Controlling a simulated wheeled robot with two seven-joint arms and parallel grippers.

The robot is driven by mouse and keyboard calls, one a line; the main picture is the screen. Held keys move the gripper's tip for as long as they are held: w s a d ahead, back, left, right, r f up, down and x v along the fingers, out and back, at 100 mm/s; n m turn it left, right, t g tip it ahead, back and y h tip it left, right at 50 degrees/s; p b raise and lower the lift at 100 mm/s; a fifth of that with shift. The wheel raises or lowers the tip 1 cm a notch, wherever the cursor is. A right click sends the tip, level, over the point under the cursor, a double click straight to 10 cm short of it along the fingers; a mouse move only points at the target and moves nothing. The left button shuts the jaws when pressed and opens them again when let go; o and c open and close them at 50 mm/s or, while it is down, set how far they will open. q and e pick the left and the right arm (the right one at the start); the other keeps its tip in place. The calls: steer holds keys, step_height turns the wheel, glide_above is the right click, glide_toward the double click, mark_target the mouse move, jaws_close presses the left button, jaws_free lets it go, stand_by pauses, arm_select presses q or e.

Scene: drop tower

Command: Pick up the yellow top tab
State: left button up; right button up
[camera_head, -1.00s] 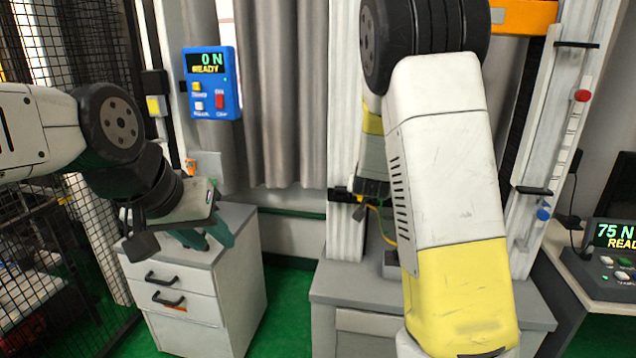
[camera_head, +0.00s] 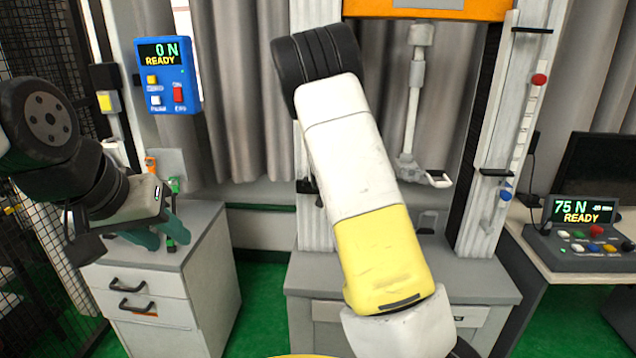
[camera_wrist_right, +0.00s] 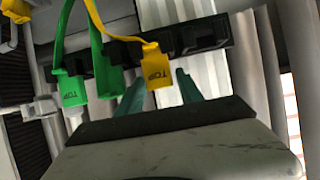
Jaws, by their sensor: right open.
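In the right wrist view the yellow top tab (camera_wrist_right: 155,66) hangs from a yellow strap in front of a black bar. It is marked "TOP". My right gripper (camera_wrist_right: 159,84) is open, with its two teal fingers apart. In the picture the tab's lower end lies between the fingers; I cannot tell its depth relative to them. In the head view the right gripper and the tab are hidden behind my right arm. My left gripper (camera_head: 160,236) is open and empty above the drawer cabinet at left.
A green tab (camera_wrist_right: 73,88), also marked "TOP", hangs to the left of the yellow one, with green straps between them. The black bar (camera_wrist_right: 205,35) is close behind. The drawer cabinet (camera_head: 190,270), blue readout box (camera_head: 166,76) and right-hand console (camera_head: 585,238) stand around the tower.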

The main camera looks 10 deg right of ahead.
steer(key=shift+c, duration=0.4)
jaws_close()
steer(key=shift+r, duration=0.1)
